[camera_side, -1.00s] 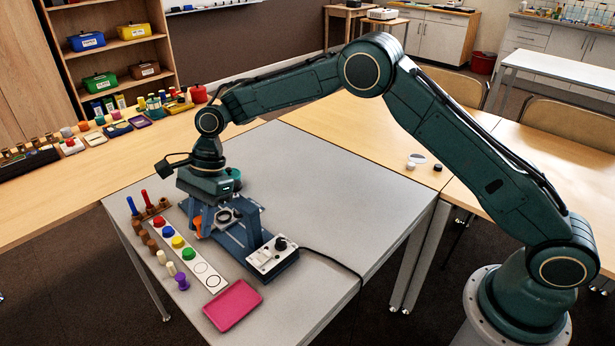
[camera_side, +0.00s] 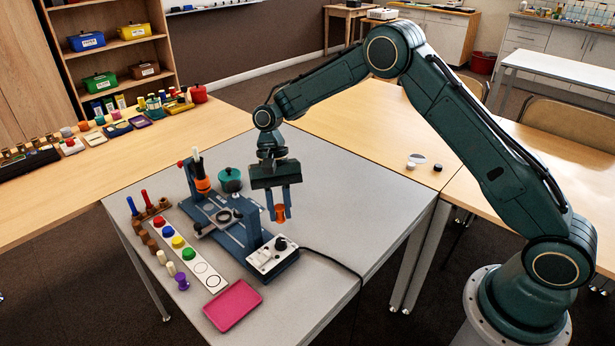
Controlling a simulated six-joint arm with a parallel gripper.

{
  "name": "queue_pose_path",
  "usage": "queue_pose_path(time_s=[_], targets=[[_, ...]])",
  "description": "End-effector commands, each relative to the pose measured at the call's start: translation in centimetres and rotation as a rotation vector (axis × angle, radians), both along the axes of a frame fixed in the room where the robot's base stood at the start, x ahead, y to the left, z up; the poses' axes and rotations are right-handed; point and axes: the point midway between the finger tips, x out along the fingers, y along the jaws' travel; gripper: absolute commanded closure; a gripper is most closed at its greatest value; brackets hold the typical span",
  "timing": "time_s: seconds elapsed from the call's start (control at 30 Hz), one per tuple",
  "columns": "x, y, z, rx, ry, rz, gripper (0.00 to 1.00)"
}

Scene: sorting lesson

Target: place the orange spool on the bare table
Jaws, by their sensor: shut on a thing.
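The orange spool (camera_side: 280,213) is between the fingers of my gripper (camera_side: 281,207), which is shut on it. The spool is upright, to the right of the blue fixture (camera_side: 222,213), over a bare part of the grey table (camera_side: 335,195). I cannot tell whether its bottom touches the table. The fingers cover part of its sides.
A teal pot (camera_side: 230,179) stands left of my gripper. A control box (camera_side: 272,256) with a black cable is in front. The white strip (camera_side: 205,272) with coloured discs, several small pegs and a pink tray (camera_side: 232,305) lie left and front. The table's right side is clear.

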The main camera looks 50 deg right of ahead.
Motion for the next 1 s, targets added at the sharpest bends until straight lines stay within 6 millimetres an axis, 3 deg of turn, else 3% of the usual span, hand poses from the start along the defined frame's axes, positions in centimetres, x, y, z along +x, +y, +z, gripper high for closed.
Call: queue_pose_path(time_s=[0.5,1.0], targets=[[-2.7,-6.2,-0.6,-0.001,0.001,0.29,0.99],[-4.0,-13.5,-0.6,-0.002,0.0,0.53,0.99]])
